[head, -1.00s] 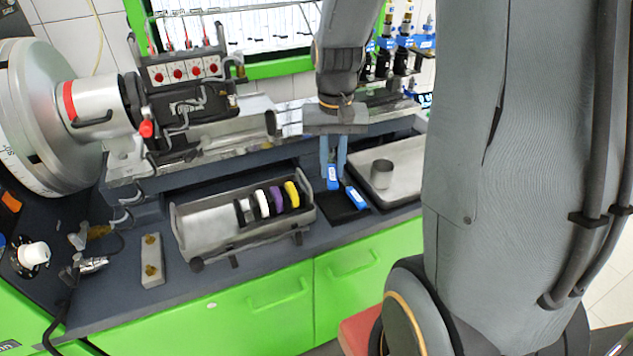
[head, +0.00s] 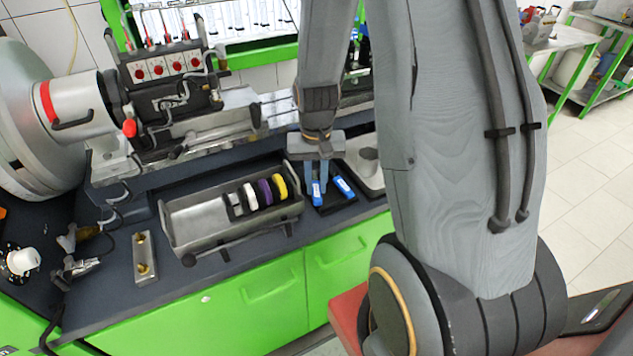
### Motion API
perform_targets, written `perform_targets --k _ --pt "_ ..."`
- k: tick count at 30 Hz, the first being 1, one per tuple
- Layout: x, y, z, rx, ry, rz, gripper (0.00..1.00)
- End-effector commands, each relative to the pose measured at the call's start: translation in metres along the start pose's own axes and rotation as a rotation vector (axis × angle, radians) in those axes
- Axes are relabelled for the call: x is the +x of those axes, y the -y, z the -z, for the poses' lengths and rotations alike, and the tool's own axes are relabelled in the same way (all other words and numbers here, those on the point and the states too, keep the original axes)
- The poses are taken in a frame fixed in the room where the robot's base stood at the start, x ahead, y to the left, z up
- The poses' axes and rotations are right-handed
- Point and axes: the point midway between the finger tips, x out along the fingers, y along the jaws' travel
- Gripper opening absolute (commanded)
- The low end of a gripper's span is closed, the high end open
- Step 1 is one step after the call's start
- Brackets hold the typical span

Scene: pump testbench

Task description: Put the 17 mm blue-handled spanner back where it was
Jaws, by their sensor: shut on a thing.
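My gripper (head: 317,178) points down over the left part of a small black tray (head: 333,207). It is shut on a blue-handled spanner (head: 318,194), whose blue handle shows at the fingertips. The handle is at or just above the tray; I cannot tell whether it touches. A second blue-handled piece (head: 343,187) lies in the tray just to the right of the held one. The size marks are too small to read, and the metal ends of both are not clear.
A grey tray (head: 190,225) with white, purple and yellow rings stands left of the black tray. A metal tray with a cup (head: 368,155) is right behind it, partly hidden by my arm. The bench rail runs behind.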

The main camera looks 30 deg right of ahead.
Motion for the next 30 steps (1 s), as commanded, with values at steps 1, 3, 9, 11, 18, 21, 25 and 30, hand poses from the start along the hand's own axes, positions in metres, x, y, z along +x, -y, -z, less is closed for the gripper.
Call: perform_targets --k 1,3,9,11,18,21,25,30 --pt "0.002 0.000 0.000 0.000 0.000 0.000 0.00" --pt "0.003 0.000 0.000 0.000 0.000 0.000 0.00" --pt "0.003 0.000 0.000 0.000 -0.001 0.000 0.00" --pt "0.004 0.000 0.000 0.000 0.000 0.000 0.00" --pt "0.011 0.000 0.000 0.000 0.000 0.000 0.00" --pt "0.013 0.000 0.000 0.000 0.000 0.000 0.22" --pt "0.012 0.000 0.000 0.000 0.000 0.000 0.26" --pt "0.012 0.000 0.000 0.000 0.000 0.000 0.26"
